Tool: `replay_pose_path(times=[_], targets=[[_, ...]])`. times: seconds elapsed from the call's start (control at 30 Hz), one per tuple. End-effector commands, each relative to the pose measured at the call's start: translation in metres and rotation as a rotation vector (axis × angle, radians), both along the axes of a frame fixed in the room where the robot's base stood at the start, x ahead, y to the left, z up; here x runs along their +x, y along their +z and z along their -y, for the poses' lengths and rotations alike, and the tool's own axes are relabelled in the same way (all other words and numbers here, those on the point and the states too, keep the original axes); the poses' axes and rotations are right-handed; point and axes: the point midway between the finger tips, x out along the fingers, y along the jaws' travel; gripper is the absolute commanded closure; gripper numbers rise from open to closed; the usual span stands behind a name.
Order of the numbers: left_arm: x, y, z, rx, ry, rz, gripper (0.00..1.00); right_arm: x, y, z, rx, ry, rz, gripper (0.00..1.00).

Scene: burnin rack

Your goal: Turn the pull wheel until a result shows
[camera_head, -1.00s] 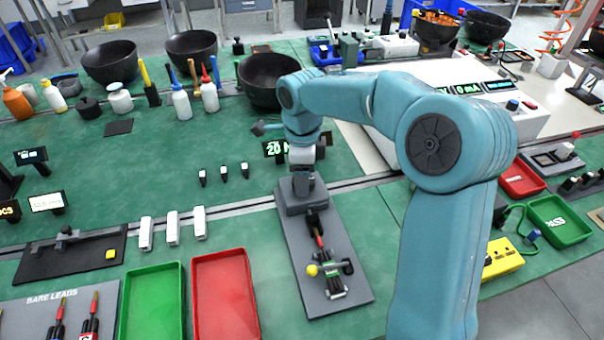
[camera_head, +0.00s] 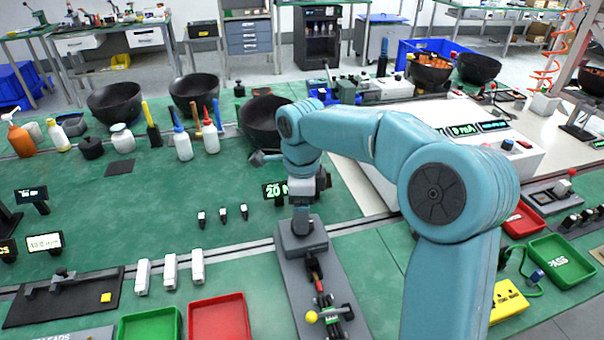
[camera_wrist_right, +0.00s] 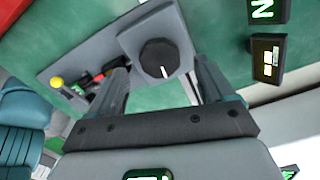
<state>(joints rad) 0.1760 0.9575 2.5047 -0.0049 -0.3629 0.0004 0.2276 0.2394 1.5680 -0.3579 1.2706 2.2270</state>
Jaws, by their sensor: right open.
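The pull wheel appears to be a round black knob with a white mark (camera_wrist_right: 158,58), on a grey block (camera_head: 304,238) at the far end of a grey fixture plate (camera_head: 296,273). My right gripper (camera_wrist_right: 160,64) is open, its two fingers on either side of the knob in the wrist view. I cannot tell whether they touch it. In the head view the right gripper (camera_head: 301,216) points down over the block and hides the knob. A red and black lead (camera_head: 316,270) lies along the plate towards a clamp with a yellow ball (camera_head: 311,317). My left gripper is not in view.
A display reading 20 N (camera_head: 275,190) stands behind the block, partly hidden by my arm. Three small black-and-white pieces (camera_head: 223,214) stand left of it. A red tray (camera_head: 220,320) and a green tray (camera_head: 150,325) lie front left.

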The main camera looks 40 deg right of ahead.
Motion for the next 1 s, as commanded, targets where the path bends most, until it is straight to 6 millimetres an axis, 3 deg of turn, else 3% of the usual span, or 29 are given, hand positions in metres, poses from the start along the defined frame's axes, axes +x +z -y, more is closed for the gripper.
replay_pose_path(times=[0.1, 0.3, 0.5, 0.7, 1.0], targets=[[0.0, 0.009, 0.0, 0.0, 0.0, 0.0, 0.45, 0.001, 0.037, 0.0, -0.001, 0.001, 0.007, 0.18], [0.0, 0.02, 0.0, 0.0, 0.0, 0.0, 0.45, 0.001, 0.089, 0.0, -0.001, 0.0, 0.004, 0.18], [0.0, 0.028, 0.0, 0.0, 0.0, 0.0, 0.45, 0.0, 0.122, 0.0, -0.001, 0.0, 0.003, 0.18], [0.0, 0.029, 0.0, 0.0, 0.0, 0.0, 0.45, 0.0, 0.133, 0.0, -0.001, 0.0, 0.001, 0.18], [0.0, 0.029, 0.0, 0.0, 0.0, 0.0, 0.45, 0.0, 0.132, 0.0, -0.001, -0.001, 0.001, 0.18]])
